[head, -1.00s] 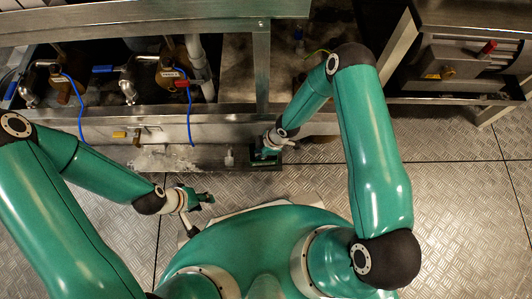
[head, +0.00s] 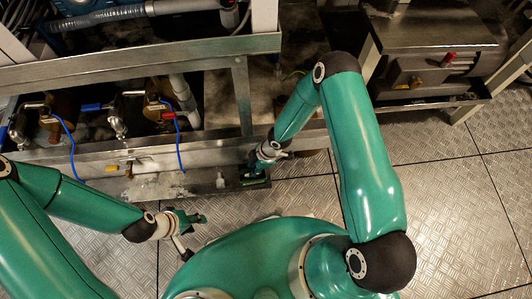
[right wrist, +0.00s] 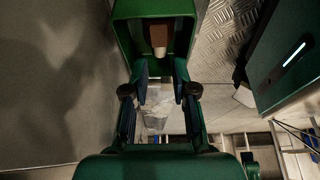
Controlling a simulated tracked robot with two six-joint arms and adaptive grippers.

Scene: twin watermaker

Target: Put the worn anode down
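In the right wrist view a green open tray (right wrist: 124,42) holds a short brown piece with a pale end (right wrist: 159,34), which looks like the worn anode. My right gripper (right wrist: 163,68) has its two fingers apart at the tray's near end. The brown piece lies beyond the fingertips, with no visible contact. In the head view my right gripper (head: 256,173) is over the small dark tray (head: 262,184) on the low ledge, and the anode cannot be made out there. My left gripper (head: 195,218) is away from the tray, near my body; its fingers look apart and empty.
A metal frame (head: 150,48) stands behind the ledge. Several valves with blue and red handles (head: 90,107) and blue hoses (head: 179,150) are at left. A metal machine (head: 430,60) stands at the back right. The plated floor at right is clear.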

